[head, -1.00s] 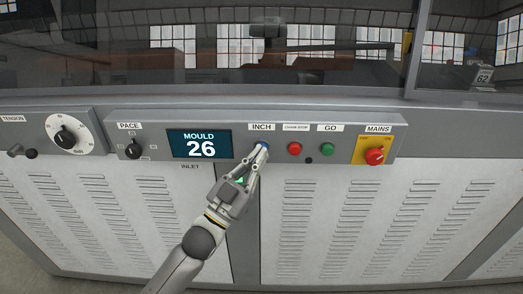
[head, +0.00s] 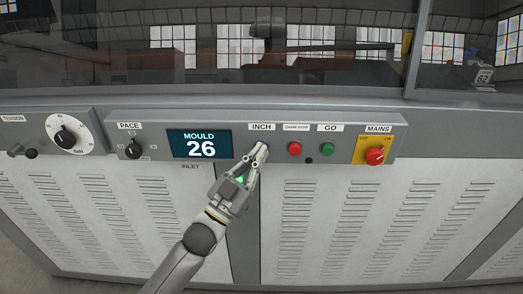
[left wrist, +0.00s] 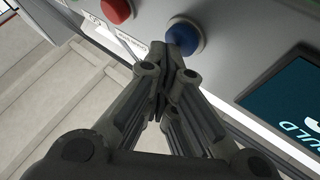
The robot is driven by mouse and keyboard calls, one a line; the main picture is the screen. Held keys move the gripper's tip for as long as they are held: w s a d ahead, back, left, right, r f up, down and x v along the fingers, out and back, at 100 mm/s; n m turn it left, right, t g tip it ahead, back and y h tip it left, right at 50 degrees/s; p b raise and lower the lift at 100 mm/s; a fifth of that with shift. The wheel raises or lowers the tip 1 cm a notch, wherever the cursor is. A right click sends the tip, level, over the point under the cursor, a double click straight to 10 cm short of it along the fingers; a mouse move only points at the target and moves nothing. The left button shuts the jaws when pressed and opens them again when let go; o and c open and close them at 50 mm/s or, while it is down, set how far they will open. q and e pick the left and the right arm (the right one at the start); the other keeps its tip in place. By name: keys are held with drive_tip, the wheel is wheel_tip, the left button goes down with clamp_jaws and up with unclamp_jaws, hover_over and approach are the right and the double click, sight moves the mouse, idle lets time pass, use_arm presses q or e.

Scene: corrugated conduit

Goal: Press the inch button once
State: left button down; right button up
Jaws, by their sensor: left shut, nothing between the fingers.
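The INCH label (head: 261,127) sits on the grey control panel, right of the display. The blue button below it is almost wholly covered by my left gripper (head: 262,148) in the head view. In the left wrist view the round blue button (left wrist: 187,36) shows just beyond the tips of my left gripper (left wrist: 165,50). The fingers are shut and empty, and their tips overlap the button's lower left edge in that view. I cannot tell whether they touch it or whether it is pressed in. My right gripper is not in view.
A red button (head: 294,149) and a green button (head: 327,149) stand to the right, then a red mains switch (head: 375,156) on a yellow plate. The display (head: 201,144) reads MOULD 26. A pace knob (head: 134,149) is at left. Glass lies above the panel.

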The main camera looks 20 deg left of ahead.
use_arm(q)
drive_tip(key=shift+s+d+p, duration=0.2)
drive_tip(key=shift+s+p, duration=0.15)
drive_tip(key=shift+s, duration=0.45)
drive_tip(key=s, duration=0.2)
drive_tip(key=s+d+p, duration=0.1)
drive_tip(key=s, duration=0.1)
drive_tip(key=shift+s+d, duration=0.2)
drive_tip(key=shift+s, duration=0.2)
drive_tip(key=shift+f, duration=0.1)
idle(0.4)
